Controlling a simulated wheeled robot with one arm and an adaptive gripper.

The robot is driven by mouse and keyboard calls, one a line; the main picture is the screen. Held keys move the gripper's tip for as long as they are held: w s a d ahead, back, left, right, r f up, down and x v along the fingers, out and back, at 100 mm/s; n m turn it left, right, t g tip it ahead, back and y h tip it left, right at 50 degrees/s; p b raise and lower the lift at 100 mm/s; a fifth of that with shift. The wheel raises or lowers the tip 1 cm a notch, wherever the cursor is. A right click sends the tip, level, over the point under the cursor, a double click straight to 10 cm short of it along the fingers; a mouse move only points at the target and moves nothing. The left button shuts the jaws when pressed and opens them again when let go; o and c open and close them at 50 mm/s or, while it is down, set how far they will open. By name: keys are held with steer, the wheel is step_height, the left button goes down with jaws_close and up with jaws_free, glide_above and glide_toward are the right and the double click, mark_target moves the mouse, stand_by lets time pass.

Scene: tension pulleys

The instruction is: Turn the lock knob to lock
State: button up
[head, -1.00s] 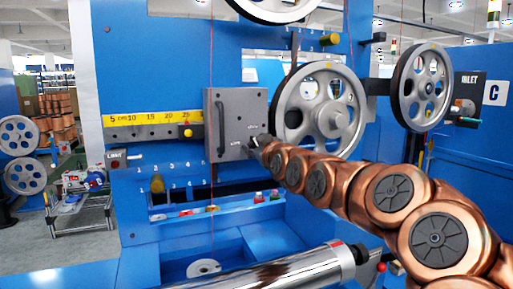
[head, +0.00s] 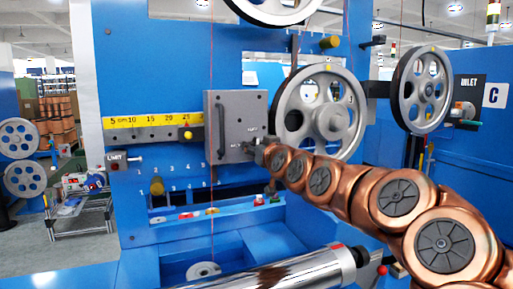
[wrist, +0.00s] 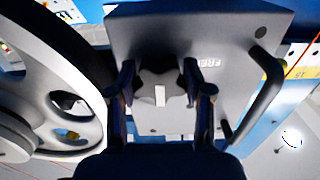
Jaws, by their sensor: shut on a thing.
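The lock knob (wrist: 160,88) is a dark, lobed knob with a white mark on its face, in the middle of the wrist view. It sits on the front of a grey box (head: 236,108) with a vertical bar handle. My gripper (wrist: 159,84) has one finger on each side of the knob and is shut on it. Lettering that seems to read FREE (wrist: 206,63) shows beside the right finger. In the head view my gripper (head: 258,150) is at the box's lower right, and it hides the knob.
A large grey pulley (head: 328,118) stands just right of the box, close to my gripper. Another pulley (head: 425,90) is further right. A yellow scale (head: 150,121) runs left of the box. A shiny roller (head: 300,270) lies below my arm.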

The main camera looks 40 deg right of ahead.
steer(key=o, duration=1.1)
steer(key=shift+s, duration=0.15)
steer(key=v, duration=0.7)
steer(key=shift+s+a, duration=0.1)
